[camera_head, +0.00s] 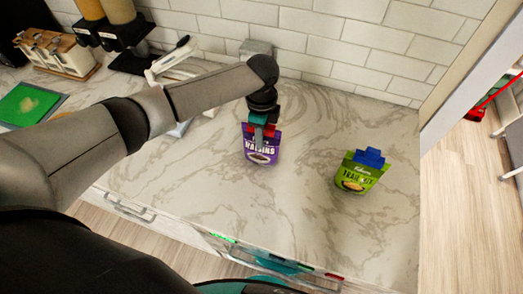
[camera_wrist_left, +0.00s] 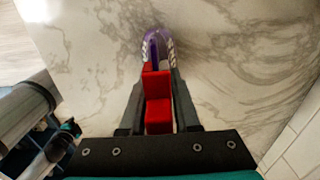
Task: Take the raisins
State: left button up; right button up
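The raisins (camera_head: 262,152) are a purple pouch with a red clip on top, upright at the middle of the counter in the head view. My left gripper (camera_head: 262,128) comes down onto the top of the pouch from above. In the left wrist view, the two fingers lie close against both sides of the red clip (camera_wrist_left: 158,95), with the purple pouch (camera_wrist_left: 158,42) showing between the fingertips. The gripper looks shut on it. Whether the pouch's base touches the counter is hard to tell. My right gripper is not in view.
A green trail mix pouch (camera_head: 360,173) with a blue clip stands to the right on the marble counter (camera_head: 310,215). A wooden rack (camera_head: 58,52), dispensers (camera_head: 122,30) and a green board (camera_head: 28,104) are at the left. A tiled wall (camera_head: 330,45) runs behind.

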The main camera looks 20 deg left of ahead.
pick_arm(q)
grip_shut()
dwell(0.9)
